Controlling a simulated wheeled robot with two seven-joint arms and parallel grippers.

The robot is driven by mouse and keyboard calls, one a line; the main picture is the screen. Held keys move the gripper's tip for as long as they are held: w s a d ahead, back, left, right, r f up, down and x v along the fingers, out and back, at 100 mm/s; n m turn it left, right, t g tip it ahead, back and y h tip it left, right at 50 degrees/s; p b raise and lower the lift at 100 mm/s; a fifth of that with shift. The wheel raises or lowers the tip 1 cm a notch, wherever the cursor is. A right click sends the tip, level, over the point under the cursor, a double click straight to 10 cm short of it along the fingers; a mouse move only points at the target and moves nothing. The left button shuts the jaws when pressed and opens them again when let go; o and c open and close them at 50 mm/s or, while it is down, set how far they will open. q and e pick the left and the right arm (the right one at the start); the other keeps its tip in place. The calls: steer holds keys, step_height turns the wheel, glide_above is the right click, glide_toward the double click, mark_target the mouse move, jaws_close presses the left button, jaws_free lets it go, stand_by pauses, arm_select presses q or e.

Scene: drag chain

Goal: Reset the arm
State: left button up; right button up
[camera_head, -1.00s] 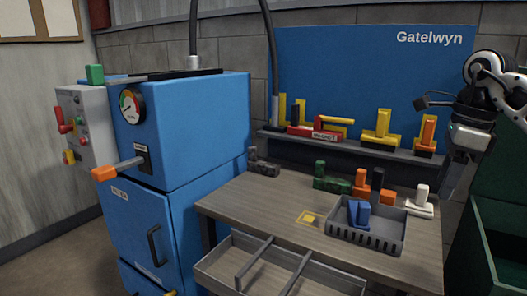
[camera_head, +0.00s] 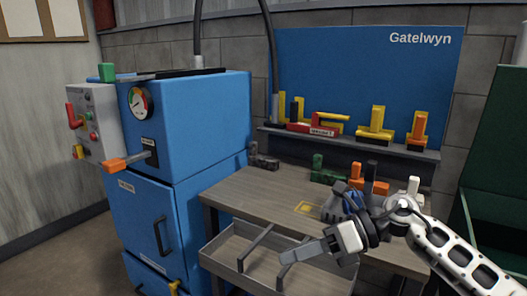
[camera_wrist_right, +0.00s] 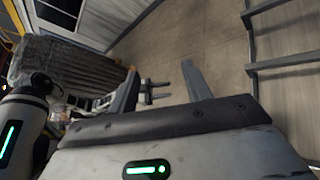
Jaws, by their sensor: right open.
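My right arm (camera_head: 450,255) comes in from the lower right, low in front of the workbench's right part. Its gripper (camera_head: 288,256) points left over the open drawer under the bench. In the right wrist view the two fingers (camera_wrist_right: 160,82) stand apart with nothing between them. My left gripper does not show.
The workbench (camera_head: 250,190) holds dark, green, orange and white parts at its back. An open drawer (camera_head: 225,262) with dividers juts out below. A blue machine (camera_head: 190,130) with an orange-tipped lever (camera_head: 115,164) stands left. A dark green container (camera_head: 495,150) stands right.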

steer(key=s+a+m+t+y, duration=0.3)
steer(key=a+m+t+y, duration=0.15)
steer(key=m+y, duration=0.2)
steer(key=s+d+f+m+t+h, duration=0.2)
steer(key=d+f+m+t+h, duration=0.4)
steer(key=m, duration=0.9)
steer(key=s+d+f+m+t+h, duration=0.25)
steer(key=f+m+t+h, duration=0.55)
steer(key=m, duration=0.8)
steer(key=s+d+f+m+g+h, duration=0.3)
steer(key=s+f+m+g, duration=0.4)
steer(key=s+f, duration=0.4)
steer(key=shift+s+d, duration=0.2)
steer(key=shift+d, duration=0.35)
